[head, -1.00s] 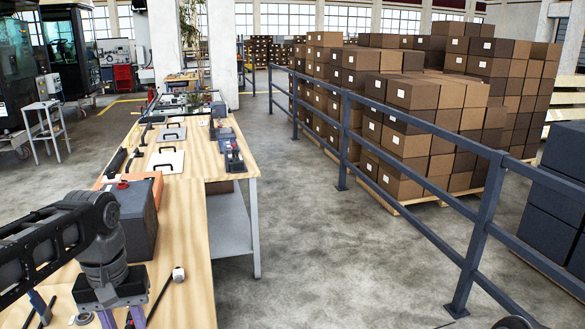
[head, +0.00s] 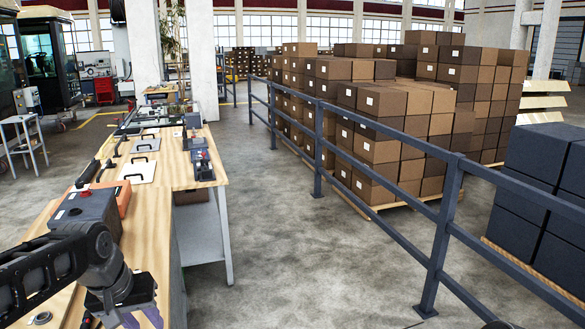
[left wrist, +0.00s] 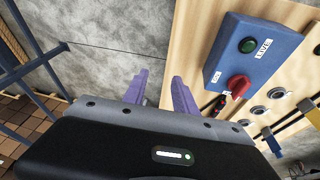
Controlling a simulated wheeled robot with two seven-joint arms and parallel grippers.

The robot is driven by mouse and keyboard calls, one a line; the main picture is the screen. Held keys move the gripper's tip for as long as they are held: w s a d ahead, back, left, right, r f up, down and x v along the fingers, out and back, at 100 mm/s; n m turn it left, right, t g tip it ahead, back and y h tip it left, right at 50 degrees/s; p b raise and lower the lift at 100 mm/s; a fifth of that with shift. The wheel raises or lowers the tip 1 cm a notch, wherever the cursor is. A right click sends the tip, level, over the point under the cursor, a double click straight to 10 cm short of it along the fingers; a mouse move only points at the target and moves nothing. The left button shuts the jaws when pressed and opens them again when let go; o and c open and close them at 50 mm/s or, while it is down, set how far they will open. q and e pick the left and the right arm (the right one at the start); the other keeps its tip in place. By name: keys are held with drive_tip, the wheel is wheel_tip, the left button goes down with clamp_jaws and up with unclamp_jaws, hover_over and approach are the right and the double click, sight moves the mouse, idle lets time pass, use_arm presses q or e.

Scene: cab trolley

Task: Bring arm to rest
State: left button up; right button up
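My left arm comes in from the left in the head view, bent over the near end of the wooden bench (head: 150,235). Its left gripper (head: 138,318) points down near the bench's right edge, partly cut off by the bottom of the picture. In the left wrist view, the two purple fingers of the left gripper (left wrist: 160,92) stand apart with nothing between them. Grey floor shows beyond the fingertips, beside the wooden surface. My right gripper is not in view.
A blue switch box (left wrist: 252,55) with a green button and red knob lies near the fingers. A dark box (head: 92,212) sits on the bench. A blue railing (head: 385,145) fences stacked cartons (head: 400,105). The floor (head: 270,230) between bench and railing is clear.

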use_arm(q)
drive_tip(key=w+d+f+m+t+h, duration=0.1)
drive_tip(key=w+d+f, duration=0.1)
drive_tip(key=d+f, duration=0.65)
drive_tip(key=w+d+f+t+h, duration=0.1)
drive_tip(key=d+f, duration=0.3)
drive_tip(key=f, duration=0.9)
drive_tip(key=s+d+f+g, duration=0.2)
drive_tip(key=s+d+f, duration=0.3)
drive_tip(key=s+f, duration=0.5)
drive_tip(key=s+d+f+g+h, duration=0.1)
drive_tip(key=s+d+f+g, duration=0.2)
drive_tip(key=s+f, duration=0.7)
drive_tip(key=s+d, duration=0.1)
drive_tip(key=s, duration=0.4)
drive_tip(key=shift+s+d+h, duration=0.3)
drive_tip(key=shift+s+d, duration=0.05)
drive_tip(key=shift+s, duration=0.05)
drive_tip(key=shift+a+f, duration=0.1)
drive_tip(key=shift+a, duration=0.05)
